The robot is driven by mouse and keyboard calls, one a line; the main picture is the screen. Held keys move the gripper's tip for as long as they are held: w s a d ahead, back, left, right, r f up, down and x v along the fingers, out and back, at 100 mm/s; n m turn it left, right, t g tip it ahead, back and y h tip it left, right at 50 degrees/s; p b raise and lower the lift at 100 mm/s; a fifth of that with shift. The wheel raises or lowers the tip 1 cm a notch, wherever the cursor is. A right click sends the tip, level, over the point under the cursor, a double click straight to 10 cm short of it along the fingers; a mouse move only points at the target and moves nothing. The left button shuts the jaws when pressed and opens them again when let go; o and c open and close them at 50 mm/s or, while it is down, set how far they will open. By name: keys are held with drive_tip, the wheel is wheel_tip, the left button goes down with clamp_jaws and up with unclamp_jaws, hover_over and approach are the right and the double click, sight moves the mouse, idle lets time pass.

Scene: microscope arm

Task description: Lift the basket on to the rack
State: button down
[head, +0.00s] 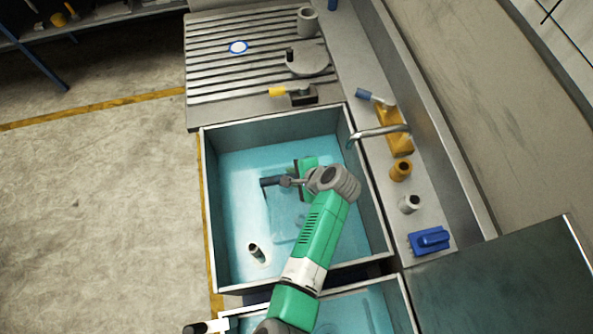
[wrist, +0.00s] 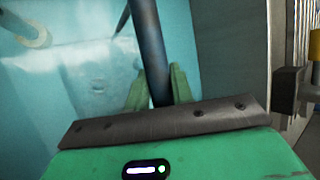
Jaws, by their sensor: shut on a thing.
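The basket shows in the head view as a faint, pale box shape (head: 285,228) in the blue-green water of the sink, partly hidden by my arm. A dark bar (head: 271,181), which looks like its handle, shows at its upper end. In the wrist view the dark bar (wrist: 150,45) runs between the green fingers of my gripper (wrist: 158,90), which is shut on it. A pale shape under the water (wrist: 95,85) lies to the left of the bar. The rack, a ribbed metal draining board (head: 215,85), adjoins the sink's far edge.
A tap (head: 378,131) reaches over the sink's right rim. A tube (head: 258,254) stands in the sink. The rack's left part is largely clear.

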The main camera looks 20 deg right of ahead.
wheel_tip(320, 180, up, 14)
drive_tip(key=p, duration=0.2)
drive_tip(key=shift+w+f, duration=0.15)
drive_tip(key=shift+f, duration=0.1)
wheel_tip(320, 180, up, 20)
drive_tip(key=p, duration=2)
drive_tip(key=shift+f, duration=0.2)
